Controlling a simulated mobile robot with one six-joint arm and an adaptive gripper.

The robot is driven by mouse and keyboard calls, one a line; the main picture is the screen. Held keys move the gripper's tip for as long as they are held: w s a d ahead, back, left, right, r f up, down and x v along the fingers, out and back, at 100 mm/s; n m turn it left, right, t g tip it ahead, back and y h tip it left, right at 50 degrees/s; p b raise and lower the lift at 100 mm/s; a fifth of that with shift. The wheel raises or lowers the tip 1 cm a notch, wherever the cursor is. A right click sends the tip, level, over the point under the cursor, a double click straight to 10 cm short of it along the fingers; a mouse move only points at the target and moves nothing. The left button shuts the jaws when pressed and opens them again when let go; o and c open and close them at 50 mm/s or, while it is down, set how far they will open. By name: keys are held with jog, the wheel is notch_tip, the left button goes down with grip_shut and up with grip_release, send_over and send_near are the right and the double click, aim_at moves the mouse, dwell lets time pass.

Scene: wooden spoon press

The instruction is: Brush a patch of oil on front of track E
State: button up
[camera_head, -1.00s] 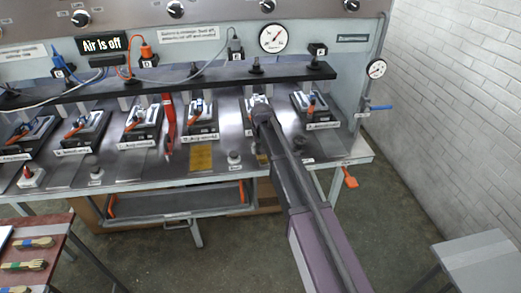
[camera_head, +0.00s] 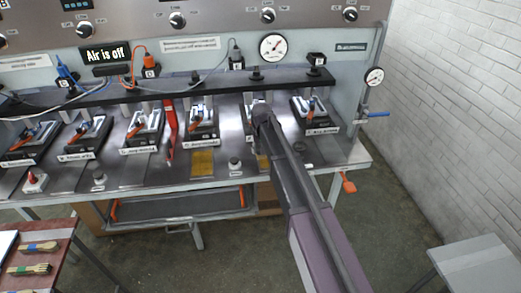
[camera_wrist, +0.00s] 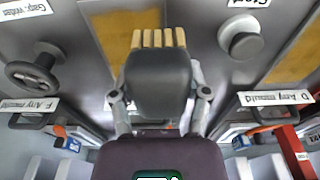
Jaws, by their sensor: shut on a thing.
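My gripper (camera_wrist: 160,105) is shut on a brush with tan bristle tips (camera_wrist: 158,38), seen in the wrist view, which looks upside down. The bristles are over or beside a golden patch (camera_wrist: 124,28) on the track between the F and D labels, which I take as track E. I cannot tell whether they touch it. In the head view my arm reaches over this track, and a strip of its golden patch (camera_head: 263,162) shows beside the arm. A like golden patch (camera_head: 202,163) lies on the front of the track to its left, labelled D in the wrist view (camera_wrist: 299,50).
A Start button (camera_wrist: 240,40) and a handwheel (camera_wrist: 36,75) flank the track. Several orange-handled moulds (camera_head: 202,125) stand behind. A sign (camera_head: 103,53) reads "Air is off". More brushes (camera_head: 30,268) lie at lower left. A grey table (camera_head: 478,262) stands at right.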

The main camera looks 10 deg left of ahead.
jog(key=shift+r+p, duration=1.1)
jog(key=shift+r, duration=0.2)
